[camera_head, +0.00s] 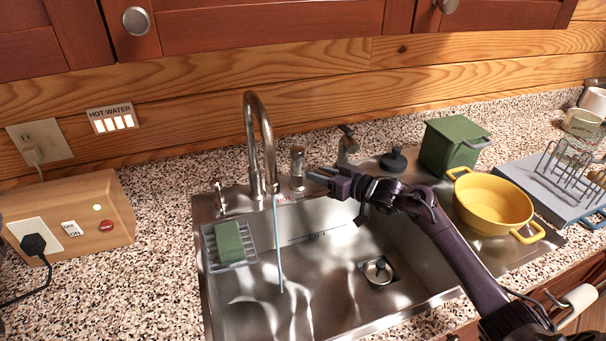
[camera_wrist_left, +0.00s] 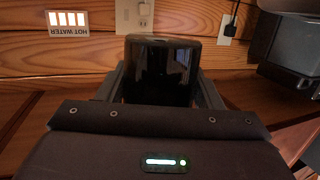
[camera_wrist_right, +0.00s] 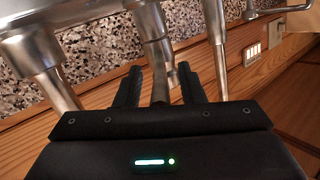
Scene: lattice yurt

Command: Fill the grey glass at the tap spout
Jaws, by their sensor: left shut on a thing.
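The tap (camera_head: 262,135) arches over the steel sink (camera_head: 335,270). A thin bluish stream (camera_head: 279,245) runs from its spout down into the basin. My left gripper (camera_wrist_left: 160,80) is shut on a dark, glossy glass (camera_wrist_left: 160,65), seen in the left wrist view. Neither shows in the head view. My right gripper (camera_head: 320,178) reaches in from the right, close to the sink's back rim by the soap pump (camera_head: 297,168). In the right wrist view its fingers are apart, with a slim metal part (camera_wrist_right: 158,65) showing between them. I cannot tell whether they touch it.
A green sponge (camera_head: 229,241) lies on a rack in the sink's left side. A yellow pot (camera_head: 492,205), a green canister (camera_head: 452,145) and a grey dish rack (camera_head: 555,183) stand to the right. A wooden switch box (camera_head: 85,215) is on the left. Cabinets (camera_head: 260,28) overhang the counter.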

